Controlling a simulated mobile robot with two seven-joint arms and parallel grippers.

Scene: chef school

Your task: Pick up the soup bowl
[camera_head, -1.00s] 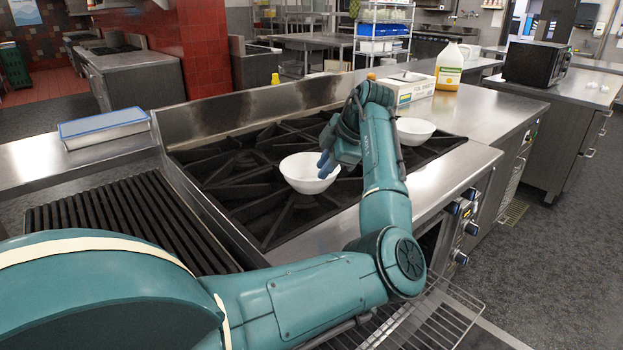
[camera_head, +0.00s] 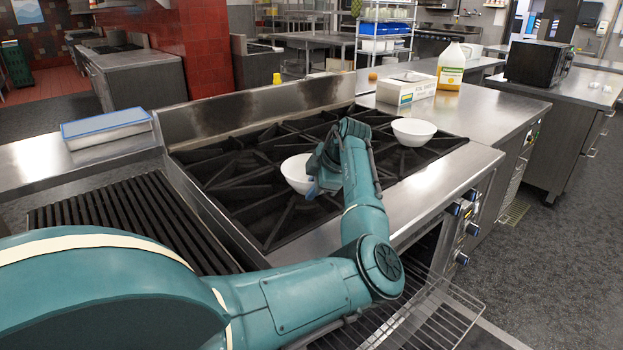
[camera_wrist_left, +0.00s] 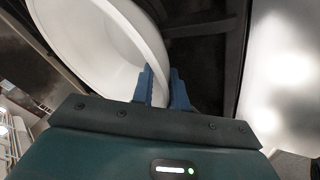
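A white bowl (camera_head: 293,174) sits on the near part of the black stove grate, partly hidden behind my left gripper (camera_head: 315,178). In the left wrist view the bowl (camera_wrist_left: 85,45) fills the upper left, and the blue fingers of the left gripper (camera_wrist_left: 161,88) stand on either side of its wall, one inside and one outside. The gap between the fingers is narrow; whether they press on the wall is not clear. A second white bowl (camera_head: 413,131) stands farther right on the stove, apart from the gripper. My right gripper is not in view.
The stove grate (camera_head: 245,178) has a raised steel edge along its left and back. A white box (camera_head: 405,91) and a yellow-labelled jug (camera_head: 451,68) stand on the counter behind. A ribbed grill (camera_head: 125,215) lies to the left, and a wire rack (camera_head: 440,310) sticks out in front.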

